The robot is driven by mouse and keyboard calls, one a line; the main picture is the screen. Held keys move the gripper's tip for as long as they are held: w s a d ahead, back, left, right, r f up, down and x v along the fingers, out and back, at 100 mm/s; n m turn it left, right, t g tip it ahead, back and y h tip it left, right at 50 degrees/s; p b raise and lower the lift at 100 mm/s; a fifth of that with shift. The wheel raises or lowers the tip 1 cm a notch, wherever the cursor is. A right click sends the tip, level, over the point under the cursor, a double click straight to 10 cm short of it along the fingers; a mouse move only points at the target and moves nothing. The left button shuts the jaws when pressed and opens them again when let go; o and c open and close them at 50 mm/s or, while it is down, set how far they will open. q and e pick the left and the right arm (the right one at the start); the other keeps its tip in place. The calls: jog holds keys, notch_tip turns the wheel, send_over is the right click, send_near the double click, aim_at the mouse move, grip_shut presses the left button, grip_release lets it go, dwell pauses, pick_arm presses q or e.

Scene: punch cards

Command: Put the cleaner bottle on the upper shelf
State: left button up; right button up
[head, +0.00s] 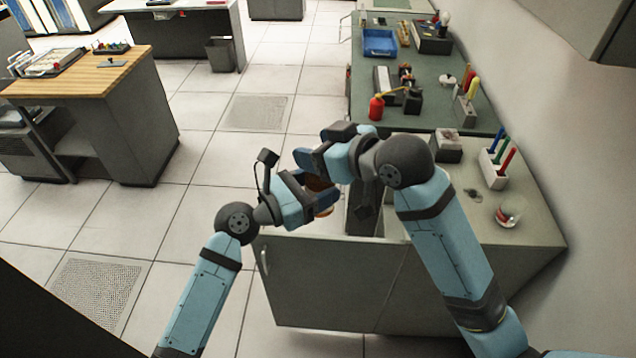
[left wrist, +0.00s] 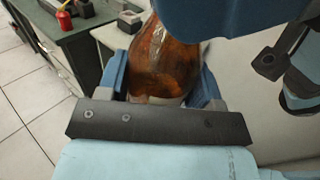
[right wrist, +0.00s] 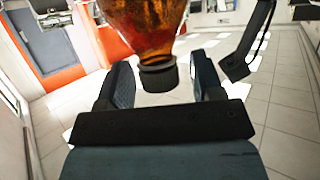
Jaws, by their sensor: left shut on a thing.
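The cleaner bottle is amber with a dark cap. It fills the upper middle of the left wrist view (left wrist: 165,60), and its neck and cap show in the right wrist view (right wrist: 150,30). In the head view only brown slivers of the bottle (head: 319,184) show between the grippers. My left gripper (head: 328,202) is shut on the bottle's body. My right gripper (head: 308,155) is open, its fingers on either side of the cap in the right wrist view, with gaps visible. I cannot make out the upper shelf.
A grey-green counter (head: 545,240) stands below and beyond the grippers, holding a white pen holder (head: 493,172) and a small glass jar (head: 509,213). A green bench (head: 435,115) holds a red can (head: 376,107). A dark cabinet (head: 590,20) hangs top right. Open floor lies left.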

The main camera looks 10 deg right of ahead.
jog(key=v, duration=1.2)
jog(key=d+f+m+t+h, duration=0.1)
jog(key=d+f+m+h, duration=0.1)
jog(key=f, duration=0.9)
jog(key=d+f+m+h, duration=0.1)
jog(key=f+m, duration=0.1)
jog(key=f, duration=0.9)
jog(key=s+d+f+h, duration=0.1)
jog(key=s+f, duration=0.5)
jog(key=f, duration=0.3)
jog(key=s+d+f+m+h, duration=0.1)
jog(key=s+f, duration=0.6)
jog(key=f, duration=0.2)
jog(key=shift+d+h, duration=0.3)
jog(key=shift+h, duration=0.1)
